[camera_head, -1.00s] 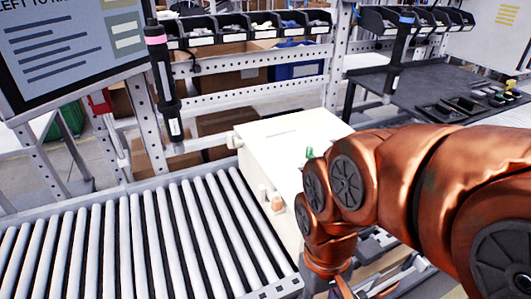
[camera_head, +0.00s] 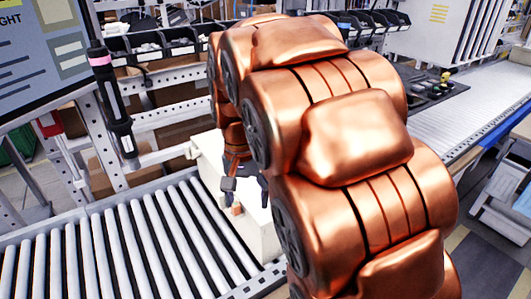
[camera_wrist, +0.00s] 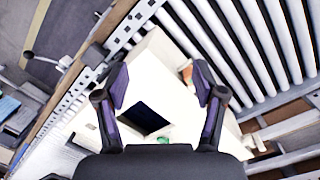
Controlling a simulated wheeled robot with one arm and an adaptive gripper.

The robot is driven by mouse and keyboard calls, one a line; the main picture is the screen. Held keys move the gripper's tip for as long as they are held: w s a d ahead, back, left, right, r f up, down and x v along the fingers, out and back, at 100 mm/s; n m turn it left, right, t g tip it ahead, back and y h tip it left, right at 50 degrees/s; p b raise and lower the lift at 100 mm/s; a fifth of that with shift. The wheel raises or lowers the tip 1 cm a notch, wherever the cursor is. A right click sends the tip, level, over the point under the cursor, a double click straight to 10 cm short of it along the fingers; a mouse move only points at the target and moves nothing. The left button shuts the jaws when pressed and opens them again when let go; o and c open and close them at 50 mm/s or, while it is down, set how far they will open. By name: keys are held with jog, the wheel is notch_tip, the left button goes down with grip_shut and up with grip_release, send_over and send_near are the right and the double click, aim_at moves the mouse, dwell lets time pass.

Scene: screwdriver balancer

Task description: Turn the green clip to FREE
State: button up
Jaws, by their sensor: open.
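The green clip (camera_wrist: 163,140) shows in the wrist view as a small patch on the white box (camera_wrist: 158,62), low between the finger bases and partly covered by my gripper's body. It is hidden in the head view. I cannot read its setting. My gripper (camera_wrist: 160,78) is open and empty, its fingers spread over the box top. In the head view my gripper (camera_head: 243,192) is over the white box (camera_head: 262,238), behind my arm. A dark rectangular patch (camera_wrist: 145,117) lies on the box between the fingers.
An orange part (camera_wrist: 187,75) sits on the box near the right finger. The roller conveyor (camera_head: 130,245) runs alongside. A dark hanging screwdriver with a pink band (camera_head: 112,100) is at left, by the perforated metal frame (camera_head: 175,115). Dark bins (camera_head: 150,42) line the back.

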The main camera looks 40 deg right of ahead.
jog(key=w+d+m+p, duration=0.1)
jog(key=w+d+m, duration=0.2)
jog(key=w+d, duration=0.3)
jog(key=w+d+m, duration=0.3)
jog(key=w+d, duration=0.3)
jog(key=d, duration=0.1)
jog(key=w+d+m+t+p, duration=0.1)
jog(key=w+d+m, duration=0.2)
jog(key=w+d, duration=0.3)
jog(key=shift+w+d+m+p, duration=0.15)
jog(key=shift+w+m+p, duration=0.15)
jog(key=shift+w+m, duration=0.15)
jog(key=shift+f+p, duration=1.25)
jog(key=shift+f, duration=2.6)
jog(key=c, duration=1.1)
